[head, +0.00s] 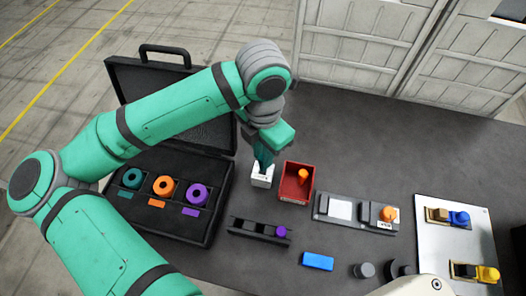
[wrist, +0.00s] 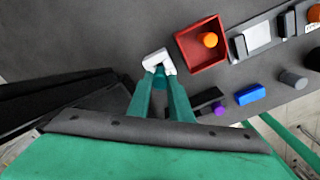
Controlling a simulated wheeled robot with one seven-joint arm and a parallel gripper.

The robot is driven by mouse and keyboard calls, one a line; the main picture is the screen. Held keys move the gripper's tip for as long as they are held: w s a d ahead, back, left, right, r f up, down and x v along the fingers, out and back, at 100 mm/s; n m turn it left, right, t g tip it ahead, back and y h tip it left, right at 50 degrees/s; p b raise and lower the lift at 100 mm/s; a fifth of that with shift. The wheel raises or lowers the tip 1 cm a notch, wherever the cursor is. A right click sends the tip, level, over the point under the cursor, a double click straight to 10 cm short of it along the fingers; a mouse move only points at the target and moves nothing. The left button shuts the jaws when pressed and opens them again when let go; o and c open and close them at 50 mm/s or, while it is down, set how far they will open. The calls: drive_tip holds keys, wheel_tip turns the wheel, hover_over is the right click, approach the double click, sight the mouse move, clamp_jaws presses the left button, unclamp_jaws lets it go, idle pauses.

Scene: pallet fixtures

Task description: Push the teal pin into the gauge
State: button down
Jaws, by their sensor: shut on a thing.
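My gripper (head: 264,162) points down over a small white block (head: 262,181), which I take for the gauge. In the wrist view the fingers (wrist: 161,80) are closed around the teal pin (wrist: 160,72), whose teal top shows between the fingertips. The white block (wrist: 155,57) lies right at the fingertips in that view. The pin's lower end is hidden, so I cannot tell how deep it sits in the block. In the head view the fingers hide the pin.
A red bin (head: 284,190) with an orange pin stands close right of the white block. An open black case (head: 160,217) with teal, orange and purple rings is on the left. A black rack (head: 246,228) with a purple pin and a blue block (head: 318,261) lie in front.

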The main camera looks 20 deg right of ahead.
drive_tip(key=shift+f, duration=1.2)
idle(0.9)
drive_tip(key=c, duration=1.1)
unclamp_jaws()
drive_tip(key=shift+w, duration=0.1)
drive_tip(key=shift+r, duration=4.55)
clamp_jaws()
